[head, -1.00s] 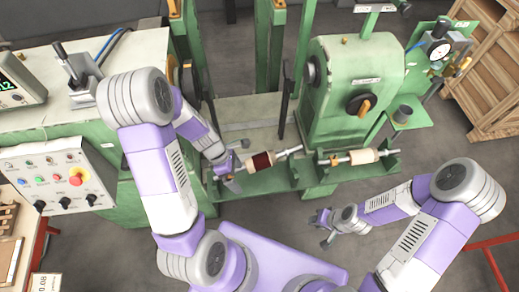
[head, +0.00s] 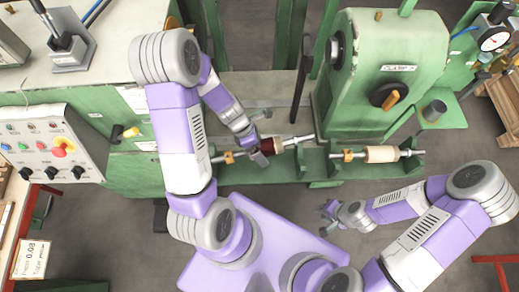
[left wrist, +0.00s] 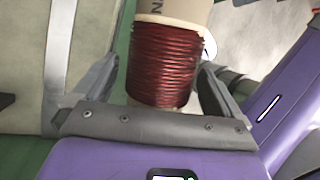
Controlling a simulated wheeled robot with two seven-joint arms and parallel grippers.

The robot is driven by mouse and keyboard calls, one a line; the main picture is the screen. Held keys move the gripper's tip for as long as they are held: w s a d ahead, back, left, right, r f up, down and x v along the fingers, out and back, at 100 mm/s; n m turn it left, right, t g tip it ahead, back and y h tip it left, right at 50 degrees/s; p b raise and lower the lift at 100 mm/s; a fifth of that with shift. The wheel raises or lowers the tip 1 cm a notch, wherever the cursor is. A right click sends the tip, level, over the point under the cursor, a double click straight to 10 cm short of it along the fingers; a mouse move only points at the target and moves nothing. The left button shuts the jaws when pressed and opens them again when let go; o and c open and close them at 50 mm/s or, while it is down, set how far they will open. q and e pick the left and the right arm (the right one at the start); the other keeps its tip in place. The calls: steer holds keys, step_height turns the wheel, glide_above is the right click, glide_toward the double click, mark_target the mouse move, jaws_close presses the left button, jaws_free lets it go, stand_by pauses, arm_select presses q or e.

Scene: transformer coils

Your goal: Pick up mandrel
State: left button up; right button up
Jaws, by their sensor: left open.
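A mandrel (head: 291,142) carrying a dark red wire coil lies on the green rack in front of the machine. Its red winding (left wrist: 163,65) and pale core (left wrist: 172,12) fill the middle of the left wrist view. My left gripper (head: 264,152) is over this winding and hides part of it. Its two open fingers (left wrist: 160,90) stand on either side of the coil; I cannot tell whether they touch it. A second mandrel (head: 381,154) with a bare cream core lies to the right. My right gripper (head: 326,214) is open and empty, below and apart from the mandrels.
The green winding machine (head: 385,60) stands behind the mandrels. A control box (head: 50,150) and a pale worktop (head: 110,50) are on the left. Wooden crates (head: 505,105) stand at the right edge. Grey floor is free in front of the rack on the right.

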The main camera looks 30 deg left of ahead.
arm_select(q)
steer(key=c, duration=1.6)
step_height(320, 180, up, 10)
steer(key=p, duration=0.4)
steer(key=shift+r, duration=0.1)
steer(key=shift+p, duration=0.3)
